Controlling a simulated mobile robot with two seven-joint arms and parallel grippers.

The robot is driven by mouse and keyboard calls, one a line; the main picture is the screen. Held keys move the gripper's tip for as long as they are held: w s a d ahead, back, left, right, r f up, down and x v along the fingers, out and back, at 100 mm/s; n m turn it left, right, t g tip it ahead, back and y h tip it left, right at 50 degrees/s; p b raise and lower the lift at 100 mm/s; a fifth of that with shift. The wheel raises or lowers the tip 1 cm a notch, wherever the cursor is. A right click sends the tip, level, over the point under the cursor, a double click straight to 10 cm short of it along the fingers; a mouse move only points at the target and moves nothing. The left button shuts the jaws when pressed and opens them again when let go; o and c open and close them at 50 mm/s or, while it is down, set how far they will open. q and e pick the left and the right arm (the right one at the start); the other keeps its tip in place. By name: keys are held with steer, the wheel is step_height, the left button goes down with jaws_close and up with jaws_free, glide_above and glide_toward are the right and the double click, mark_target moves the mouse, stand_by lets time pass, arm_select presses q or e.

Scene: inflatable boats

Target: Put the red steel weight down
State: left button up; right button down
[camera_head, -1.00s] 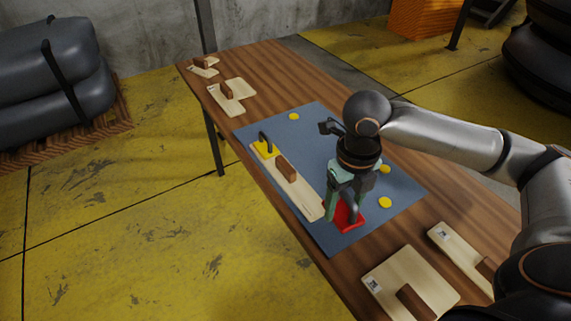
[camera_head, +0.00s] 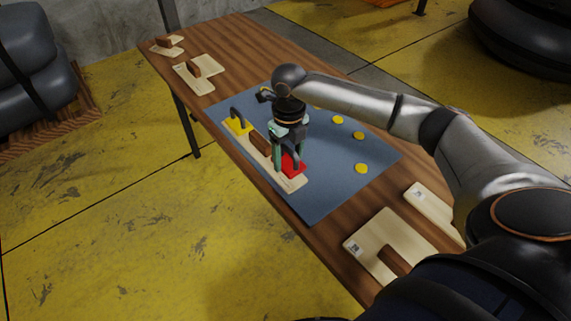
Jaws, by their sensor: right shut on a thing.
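The red steel weight (camera_head: 292,165) is in my right gripper (camera_head: 286,158), which is shut on it from above. The weight is at the near end of a pale wooden plank (camera_head: 291,183) on the blue-grey mat (camera_head: 330,185). I cannot tell whether its underside touches the plank or hangs just above it. The fingers hide part of the weight. A yellow weight with a dark handle (camera_head: 238,126) stands at the plank's far end. A brown block (camera_head: 260,144) sits at the plank's middle. My left gripper is not in view.
Several yellow discs (camera_head: 361,168) lie on the mat's right side. Pale boards with brown blocks lie on the wooden table (camera_head: 235,52) at the far left end (camera_head: 208,73) and the near end (camera_head: 385,243). The mat's near corner is clear.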

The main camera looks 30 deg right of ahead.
mark_target(286, 158)
steer(key=shift+w+f, duration=0.7)
steer(key=shift+f, duration=1.45)
steer(key=shift+c, duration=0.2)
jaws_free()
steer(key=shift+s+f, duration=0.1)
steer(key=shift+f, duration=0.1)
step_height(286, 158, up, 12)
steer(key=shift+r, duration=0.15)
